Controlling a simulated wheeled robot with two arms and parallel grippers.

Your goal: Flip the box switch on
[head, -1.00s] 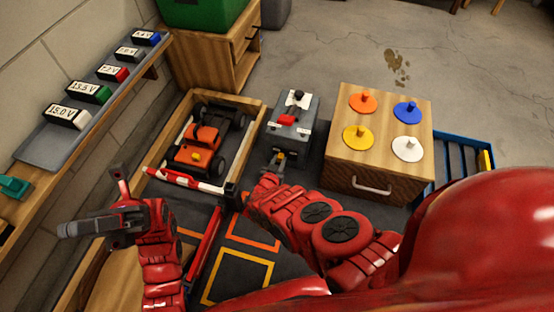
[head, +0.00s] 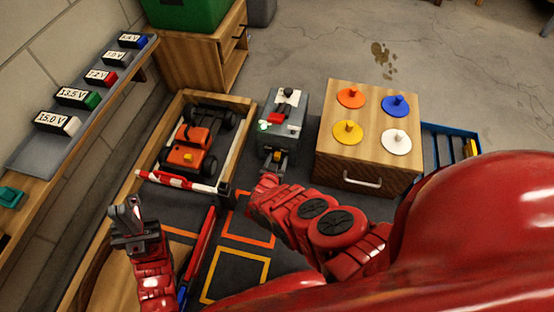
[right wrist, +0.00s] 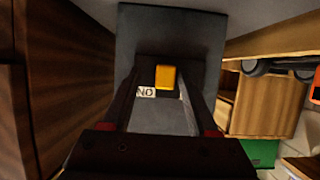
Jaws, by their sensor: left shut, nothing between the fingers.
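The grey switch box (head: 284,125) stands between the wooden tray and the wooden cabinet. It has a black knob on top, a red part and a lit green spot (head: 264,127) on its upper left side. My right gripper (head: 278,156) is at the near face of the box. In the right wrist view its dark fingers (right wrist: 163,88) are apart, with an orange-yellow switch (right wrist: 166,77) between or just beyond their tips and an upside-down "ON" label below it. Contact with the switch cannot be told. My left gripper (head: 130,208) is shut and empty at the left, far from the box.
An orange-and-black car (head: 192,147) sits in the wooden tray (head: 250,104) left of the box. The cabinet (head: 330,165) with coloured knobbed discs stands close on the right. A shelf (head: 40,140) with voltage-labelled blocks runs along the left wall.

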